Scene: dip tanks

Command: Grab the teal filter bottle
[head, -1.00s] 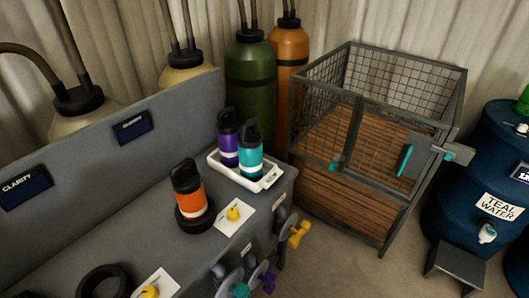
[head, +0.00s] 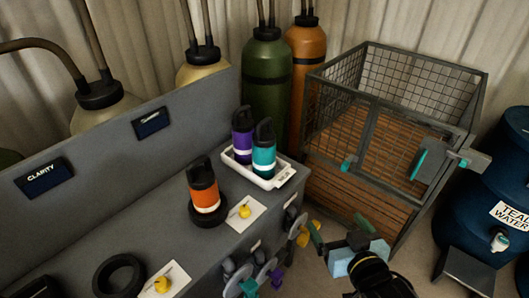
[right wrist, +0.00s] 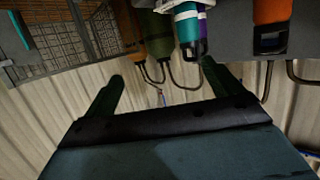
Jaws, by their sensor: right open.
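The teal filter bottle (head: 264,150) stands upright with a dark cap in a white tray (head: 285,178) on the grey bench, beside the purple bottle (head: 242,137). In the right wrist view, which looks upside down, the teal bottle (right wrist: 187,27) is at the top, overlapping the purple bottle (right wrist: 203,30). My right gripper (head: 339,229) is open and empty, off the bench's front edge, to the right of and nearer than the tray. Its two spread fingers also show in the right wrist view (right wrist: 160,88), apart from the bottle. My left gripper is out of view.
An orange bottle (head: 204,190) stands on a dark round base left of the tray. Valve handles (head: 298,230) stick out from the bench front near my right gripper. A wire cage (head: 385,120) stands right of the bench, with a blue barrel (head: 500,200) beyond it.

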